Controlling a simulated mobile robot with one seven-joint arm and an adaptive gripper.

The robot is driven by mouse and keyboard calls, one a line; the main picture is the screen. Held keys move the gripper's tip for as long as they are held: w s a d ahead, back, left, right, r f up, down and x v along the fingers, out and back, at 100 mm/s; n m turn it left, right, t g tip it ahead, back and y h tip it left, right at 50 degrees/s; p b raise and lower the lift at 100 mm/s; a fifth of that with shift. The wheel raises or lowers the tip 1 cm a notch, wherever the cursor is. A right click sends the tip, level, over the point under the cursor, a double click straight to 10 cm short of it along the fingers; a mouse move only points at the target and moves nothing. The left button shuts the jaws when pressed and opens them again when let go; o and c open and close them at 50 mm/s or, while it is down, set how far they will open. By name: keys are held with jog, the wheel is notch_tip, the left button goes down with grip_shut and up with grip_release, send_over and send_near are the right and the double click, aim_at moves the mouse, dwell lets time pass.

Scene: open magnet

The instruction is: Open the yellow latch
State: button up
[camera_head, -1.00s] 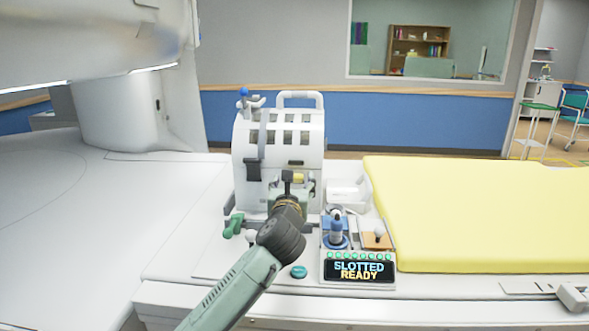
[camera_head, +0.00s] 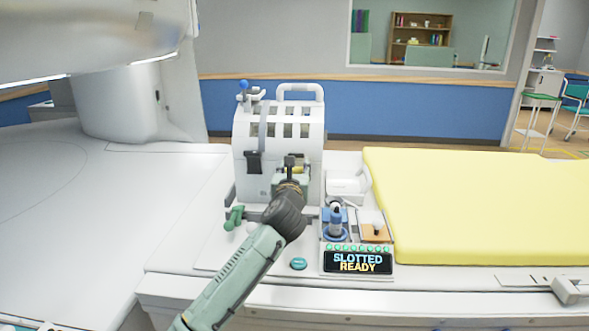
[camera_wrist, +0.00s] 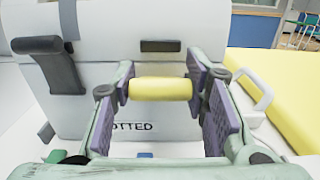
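The yellow latch (camera_wrist: 160,89) is a short horizontal bar on the front of a white, rounded housing (camera_wrist: 160,25). A little of it shows beside my gripper in the head view (camera_head: 306,170). My gripper (camera_wrist: 160,88) faces the housing, its purple-padded fingers spread to either side of the latch. The latch's ends come close to both pads; I cannot tell whether they touch. In the head view my gripper (camera_head: 291,175) is at the housing's lower front, partly hidden by my wrist.
A dark grey lever (camera_wrist: 52,65) hangs on the housing left of the latch. A green handle (camera_head: 234,217) is at lower left. A display (camera_head: 358,262) reads "SLOTTED READY". The yellow pad (camera_head: 480,205) lies to the right; the white surface at left (camera_head: 90,215) is clear.

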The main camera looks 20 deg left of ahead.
grip_shut()
dwell(0.3)
jog(key=f+b, duration=0.1)
jog(key=b, duration=0.3)
jog(key=shift+s+f+t, duration=0.15)
jog(key=shift+t, duration=0.25)
jog(key=b, duration=0.2)
jog(key=t+b, duration=0.1)
jog(key=b, duration=0.1)
jog(key=shift+s+d+f+y, duration=0.1)
jog(key=shift+s+f+y, duration=0.05)
jog(key=shift+f+y, duration=0.15)
jog(key=shift+s+r+t+b, duration=0.1)
jog(key=shift+t+b, duration=0.4)
jog(key=shift+b, duration=0.7)
jog(key=shift+r, duration=0.2)
